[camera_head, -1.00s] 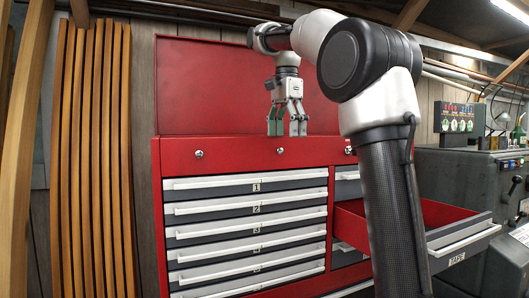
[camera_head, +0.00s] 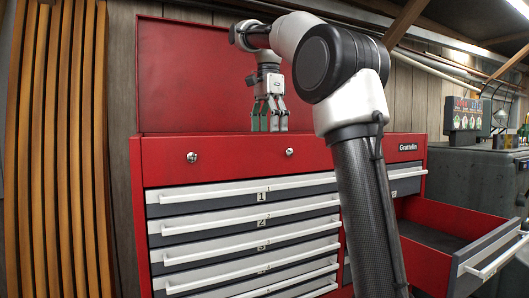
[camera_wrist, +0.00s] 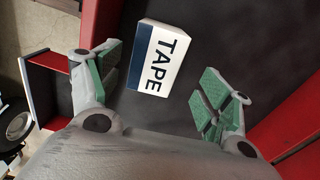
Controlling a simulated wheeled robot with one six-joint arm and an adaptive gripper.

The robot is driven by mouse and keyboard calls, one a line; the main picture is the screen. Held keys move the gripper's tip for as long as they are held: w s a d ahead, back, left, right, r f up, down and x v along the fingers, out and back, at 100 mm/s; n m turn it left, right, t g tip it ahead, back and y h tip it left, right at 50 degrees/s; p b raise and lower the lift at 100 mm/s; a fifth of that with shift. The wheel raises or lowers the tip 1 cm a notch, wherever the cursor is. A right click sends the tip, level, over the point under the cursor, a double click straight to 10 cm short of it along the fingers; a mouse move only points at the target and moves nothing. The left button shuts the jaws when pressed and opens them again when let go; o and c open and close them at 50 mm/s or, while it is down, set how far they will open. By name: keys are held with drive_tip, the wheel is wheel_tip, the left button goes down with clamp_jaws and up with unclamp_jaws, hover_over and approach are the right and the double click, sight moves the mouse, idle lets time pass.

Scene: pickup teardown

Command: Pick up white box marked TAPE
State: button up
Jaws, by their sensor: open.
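The white box marked TAPE (camera_wrist: 158,58) lies on a dark surface in the wrist view, with a dark blue band along its left side. My gripper (camera_wrist: 162,84) is open, with green pads on its fingers. The box shows between and a little beyond the two fingers, nearer the left one, and the pads do not grip it. In the head view my gripper (camera_head: 270,122) hangs pointing down over the top of the red tool chest (camera_head: 235,152). The box is not visible in the head view.
An open red drawer (camera_head: 425,265) juts out at the chest's lower right; it also shows at left in the wrist view (camera_wrist: 45,82). Red walls edge the dark surface (camera_wrist: 225,35). The raised red lid (camera_head: 195,75) stands behind my gripper. Wooden slats (camera_head: 60,150) stand at left.

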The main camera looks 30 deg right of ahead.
wheel_tip(320, 180, down, 2)
drive_tip(key=shift+f, duration=0.2)
drive_tip(key=f, duration=0.4)
drive_tip(key=shift+s+f, duration=0.2)
drive_tip(key=shift+s, duration=0.2)
drive_tip(key=shift+f, duration=0.5)
drive_tip(key=c, duration=1.4)
